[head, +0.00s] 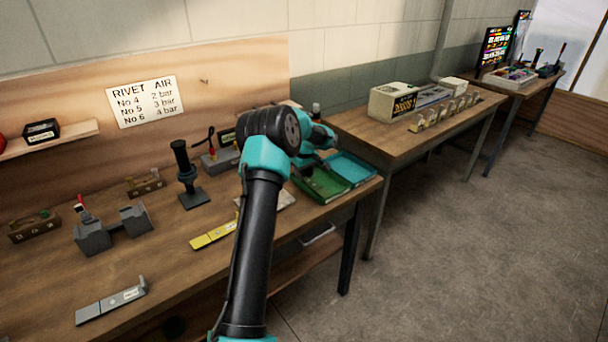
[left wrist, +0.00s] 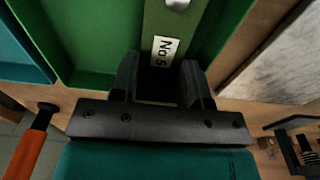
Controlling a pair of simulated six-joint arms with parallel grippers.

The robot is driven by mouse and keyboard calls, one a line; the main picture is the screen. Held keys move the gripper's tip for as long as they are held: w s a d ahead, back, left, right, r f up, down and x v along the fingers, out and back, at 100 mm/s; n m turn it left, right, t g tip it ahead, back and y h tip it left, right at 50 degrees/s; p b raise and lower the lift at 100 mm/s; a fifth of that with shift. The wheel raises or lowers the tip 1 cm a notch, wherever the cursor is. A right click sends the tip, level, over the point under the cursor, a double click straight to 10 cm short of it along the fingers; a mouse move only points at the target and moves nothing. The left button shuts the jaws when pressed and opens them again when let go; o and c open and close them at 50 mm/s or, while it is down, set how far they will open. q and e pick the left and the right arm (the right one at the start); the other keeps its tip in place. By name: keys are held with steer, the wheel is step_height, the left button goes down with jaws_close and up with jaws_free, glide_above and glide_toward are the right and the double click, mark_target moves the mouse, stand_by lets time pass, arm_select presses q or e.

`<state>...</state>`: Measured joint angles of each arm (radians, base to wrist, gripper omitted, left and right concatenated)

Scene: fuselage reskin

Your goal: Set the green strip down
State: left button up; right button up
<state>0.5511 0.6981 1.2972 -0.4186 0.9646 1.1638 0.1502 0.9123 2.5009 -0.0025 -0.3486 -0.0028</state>
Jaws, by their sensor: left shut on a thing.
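The green strip (left wrist: 172,22) shows in the left wrist view, with a white "No 5" label. My left gripper (left wrist: 158,78) is shut on it near the label. The strip is over or in the green tray (left wrist: 75,40); I cannot tell whether it touches the tray floor. In the head view my left gripper (head: 312,166) is low at the green tray (head: 325,191), and the strip is hidden or too small to make out. My right gripper is not in view.
A blue tray (head: 352,168) adjoins the green one. A yellow strip (head: 213,235) and a grey strip (head: 110,300) lie on the bench. A black stand (head: 188,178) and a grey block fixture (head: 113,228) stand to the left. An orange handle (left wrist: 28,145) shows in the wrist view.

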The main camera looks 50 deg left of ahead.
arm_select(q)
steer(key=shift+f, duration=0.15)
steer(key=o, duration=0.8)
steer(key=shift+c, duration=0.2)
step_height(320, 180, up, 12)
steer(key=shift+d, duration=0.35)
